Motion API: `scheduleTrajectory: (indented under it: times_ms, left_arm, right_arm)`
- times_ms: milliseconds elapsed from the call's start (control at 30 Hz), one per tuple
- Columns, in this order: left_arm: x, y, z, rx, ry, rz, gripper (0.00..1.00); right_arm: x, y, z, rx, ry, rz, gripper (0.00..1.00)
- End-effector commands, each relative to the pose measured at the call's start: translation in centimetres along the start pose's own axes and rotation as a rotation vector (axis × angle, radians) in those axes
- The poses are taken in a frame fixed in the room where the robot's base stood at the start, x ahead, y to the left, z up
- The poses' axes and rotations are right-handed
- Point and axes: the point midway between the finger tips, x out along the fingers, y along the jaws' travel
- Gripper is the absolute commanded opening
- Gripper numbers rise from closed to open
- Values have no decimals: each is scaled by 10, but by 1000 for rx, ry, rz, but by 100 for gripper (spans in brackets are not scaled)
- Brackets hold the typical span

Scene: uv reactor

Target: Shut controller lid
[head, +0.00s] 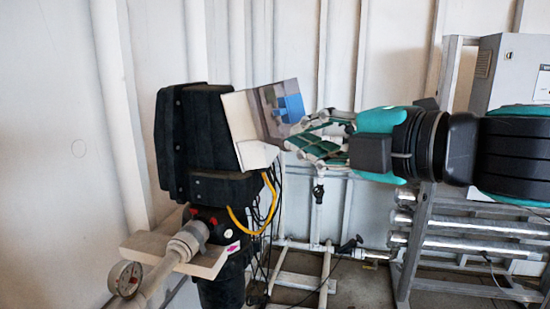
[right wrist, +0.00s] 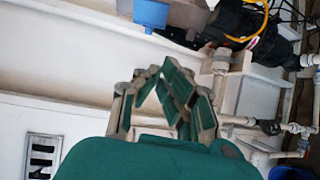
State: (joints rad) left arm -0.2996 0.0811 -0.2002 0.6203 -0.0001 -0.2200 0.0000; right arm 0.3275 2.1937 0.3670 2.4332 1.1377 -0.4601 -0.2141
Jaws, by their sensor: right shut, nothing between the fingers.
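The controller is a pale box (head: 243,122) mounted on the right side of a bulky black unit in the head view. A thin grey-brown panel with a blue block (head: 290,107) on it, apparently the lid, stands open at an angle beside the box. The blue block also shows at the top of the right wrist view (right wrist: 150,13). My right gripper (head: 292,143) reaches in from the right, shut and empty, just below and right of the panel. I cannot tell whether its fingertips touch the panel. My left gripper is out of view.
The black unit (head: 195,140) stands against a pale ribbed wall. A yellow cable (head: 240,222) and dark cables hang below the controller. A pressure gauge (head: 125,279) is at the lower left. A metal rack (head: 440,235) and grey cabinet (head: 508,72) stand at right.

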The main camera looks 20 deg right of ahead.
Motion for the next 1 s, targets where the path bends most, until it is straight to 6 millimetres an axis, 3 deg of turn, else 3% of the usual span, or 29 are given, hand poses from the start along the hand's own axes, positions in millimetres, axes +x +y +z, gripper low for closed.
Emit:
scheduleTrajectory:
  times_ms: [100, 200, 567, 1000]
  left_arm:
    - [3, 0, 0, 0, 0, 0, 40]
    - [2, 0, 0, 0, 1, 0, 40]
    - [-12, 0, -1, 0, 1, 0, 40]
    - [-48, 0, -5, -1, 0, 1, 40]
  right_arm:
    - [-6, -21, -22, -72, 3, -54, 0]
    - [-7, -28, -28, -91, 3, -73, 0]
    - [17, -29, -29, -90, 6, -79, 0]
    - [54, -28, -28, -92, 3, -81, 0]
